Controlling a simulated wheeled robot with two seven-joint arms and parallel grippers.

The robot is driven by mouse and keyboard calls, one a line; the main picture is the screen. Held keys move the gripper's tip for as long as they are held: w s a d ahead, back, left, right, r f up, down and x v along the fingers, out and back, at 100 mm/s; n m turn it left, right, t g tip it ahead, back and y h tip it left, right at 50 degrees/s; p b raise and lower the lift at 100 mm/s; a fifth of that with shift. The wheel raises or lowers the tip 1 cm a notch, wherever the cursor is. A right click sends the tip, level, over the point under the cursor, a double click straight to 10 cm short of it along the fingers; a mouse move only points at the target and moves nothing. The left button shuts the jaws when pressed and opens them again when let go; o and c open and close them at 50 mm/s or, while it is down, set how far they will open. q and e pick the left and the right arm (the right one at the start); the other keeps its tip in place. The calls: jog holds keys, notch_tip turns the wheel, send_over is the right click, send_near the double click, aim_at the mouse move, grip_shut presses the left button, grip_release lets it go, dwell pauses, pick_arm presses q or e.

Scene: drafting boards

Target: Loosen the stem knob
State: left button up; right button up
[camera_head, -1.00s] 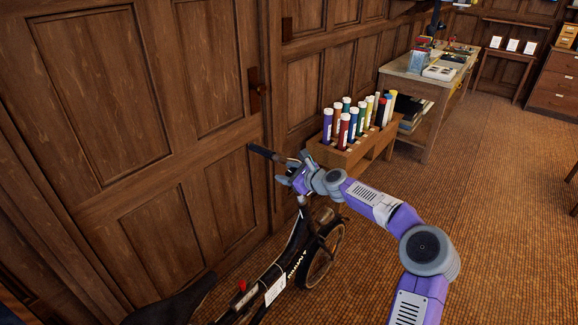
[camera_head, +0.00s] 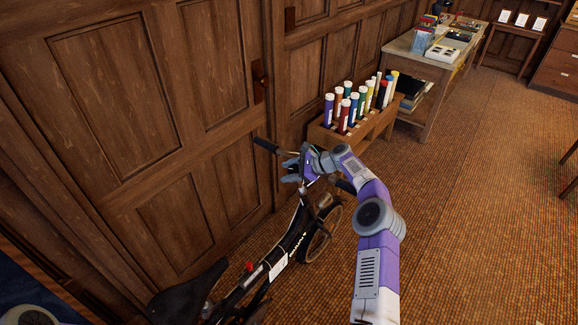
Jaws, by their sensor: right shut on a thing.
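A black folding bicycle (camera_head: 290,243) with white lettering on its frame stands beside the wood-panelled wall. Its handlebar, with a dark left grip (camera_head: 266,146), is at the top of the stem. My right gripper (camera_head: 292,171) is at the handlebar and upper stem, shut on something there. The stem knob cannot be made out; the gripper and wrist cover that area. My left gripper is not in view.
A wooden rack (camera_head: 368,130) of coloured tubes stands just beyond the bicycle. A workbench (camera_head: 425,66) with books is farther back. The panelled wall (camera_head: 190,130) is close on the left. The carpet (camera_head: 470,200) on the right is clear.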

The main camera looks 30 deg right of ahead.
aim_at(297, 169)
jog(key=shift+a+g+p, duration=0.1)
jog(key=shift+g+p, duration=0.2)
jog(key=shift+n, duration=0.3)
jog(key=o, duration=1)
jog(key=shift+c, duration=0.2)
jog(key=v, duration=0.7)
jog(key=shift+s+d+r+p, duration=0.1)
jog(key=shift+d+r+p, duration=0.1)
jog(key=shift+p, duration=0.15)
